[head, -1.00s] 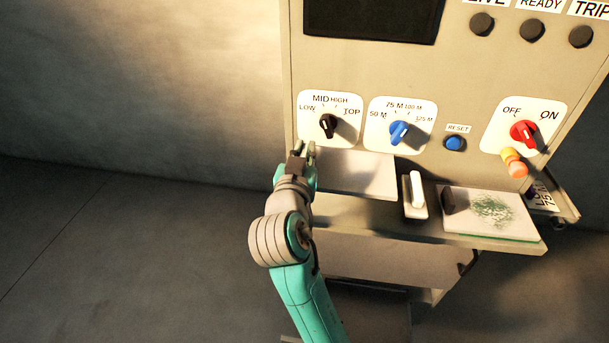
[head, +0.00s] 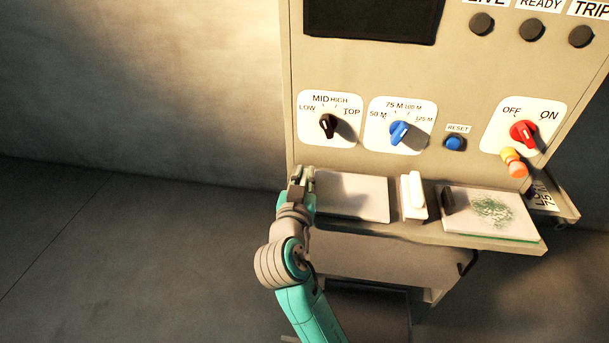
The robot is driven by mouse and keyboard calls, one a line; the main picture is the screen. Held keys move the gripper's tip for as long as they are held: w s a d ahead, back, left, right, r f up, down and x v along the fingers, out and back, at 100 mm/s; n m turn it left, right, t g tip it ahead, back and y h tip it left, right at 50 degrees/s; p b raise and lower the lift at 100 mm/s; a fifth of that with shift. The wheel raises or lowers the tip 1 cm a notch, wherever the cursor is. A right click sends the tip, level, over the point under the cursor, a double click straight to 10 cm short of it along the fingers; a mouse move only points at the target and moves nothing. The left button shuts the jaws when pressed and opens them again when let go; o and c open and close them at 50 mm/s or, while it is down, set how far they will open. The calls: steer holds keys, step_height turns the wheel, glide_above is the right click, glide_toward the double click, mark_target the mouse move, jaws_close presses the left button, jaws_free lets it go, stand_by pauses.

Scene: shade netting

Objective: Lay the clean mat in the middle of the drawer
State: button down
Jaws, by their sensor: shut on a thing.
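The clean mat (head: 350,192) is a flat, plain pale sheet at the left of the cabinet's ledge. My gripper (head: 301,175) is shut on its left edge. The mat looks roughly level and close over the ledge; I cannot tell whether it touches. Below the ledge is a broad pale part (head: 385,258) that looks like the drawer, with a dark piece at its right end. The mat is above and behind this part, not in it. The ledge hides part of it, so its inside is unclear.
A second mat (head: 510,218) with green scraps and a dark block (head: 447,199) lies at the ledge's right. A white-handled tool (head: 412,194) stands between the mats. Knobs and a blue reset button (head: 454,143) are above. The floor at left is clear.

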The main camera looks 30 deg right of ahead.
steer(key=c, duration=1.2)
jaws_free()
